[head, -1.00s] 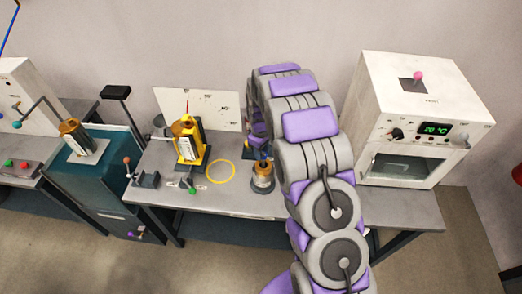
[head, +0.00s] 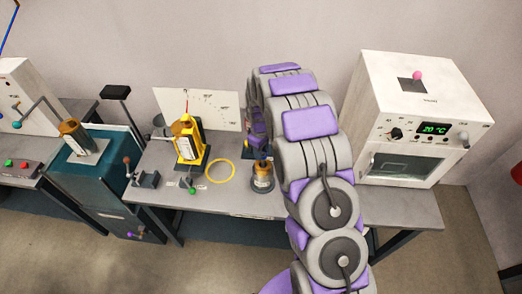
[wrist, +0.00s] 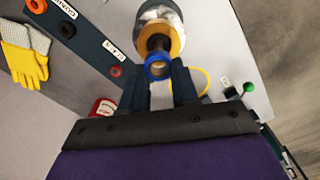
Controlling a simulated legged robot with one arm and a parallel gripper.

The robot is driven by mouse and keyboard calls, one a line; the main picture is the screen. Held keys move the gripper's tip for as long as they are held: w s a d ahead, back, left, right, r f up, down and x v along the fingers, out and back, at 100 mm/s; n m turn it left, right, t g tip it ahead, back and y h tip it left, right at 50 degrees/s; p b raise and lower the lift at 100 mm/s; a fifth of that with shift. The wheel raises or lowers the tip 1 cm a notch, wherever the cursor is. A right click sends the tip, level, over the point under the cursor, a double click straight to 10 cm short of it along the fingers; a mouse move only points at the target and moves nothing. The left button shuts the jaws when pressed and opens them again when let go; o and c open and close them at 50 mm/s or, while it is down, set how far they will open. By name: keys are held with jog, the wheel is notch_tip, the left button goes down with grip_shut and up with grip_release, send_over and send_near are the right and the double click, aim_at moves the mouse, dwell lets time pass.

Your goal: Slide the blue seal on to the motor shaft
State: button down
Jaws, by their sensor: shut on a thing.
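My gripper (wrist: 158,84) is shut on the blue seal (wrist: 158,70), a small blue ring between its two dark fingertips in the wrist view. Just beyond the ring is the dark motor shaft (wrist: 157,43), which stands out of a motor with a copper-yellow face and a whitish body (wrist: 172,17). The ring and the shaft look roughly in line. I cannot tell whether the ring is around the shaft's end or short of it. In the head view a small copper-coloured motor (head: 262,177) stands on the bench beside my arm, and my arm hides the fingertips and the seal.
A dark rack (wrist: 85,40) with coloured rings is at the left of the wrist view, with yellow gloves (wrist: 24,60) beyond. On the bench (head: 230,205) are a yellow device (head: 188,143) and a yellow loop (head: 220,171). A white oven (head: 420,115) stands at right.

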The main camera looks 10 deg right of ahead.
jog(key=shift+f, duration=1.25)
dwell(0.5)
jog(key=c, duration=0.8)
grip_release()
jog(key=shift+w+r+p, duration=0.15)
jog(key=shift+r+p, duration=0.35)
jog(key=shift+r, duration=8.1)
jog(key=s+r+m+b, duration=0.15)
jog(key=s+r, duration=0.25)
jog(key=s, duration=0.7)
jog(key=s+r+m+b, duration=0.1)
jog(key=s+r+m, duration=0.25)
jog(key=s, duration=0.75)
jog(key=s+m, duration=0.1)
jog(key=s, duration=0.6)
jog(key=s+f+m+g+b, duration=0.1)
jog(key=s, duration=0.6)
jog(key=s+f+m+b, duration=0.1)
jog(key=s, duration=0.6)
jog(key=shift+d+g, duration=0.25)
jog(key=shift+g, duration=0.05)
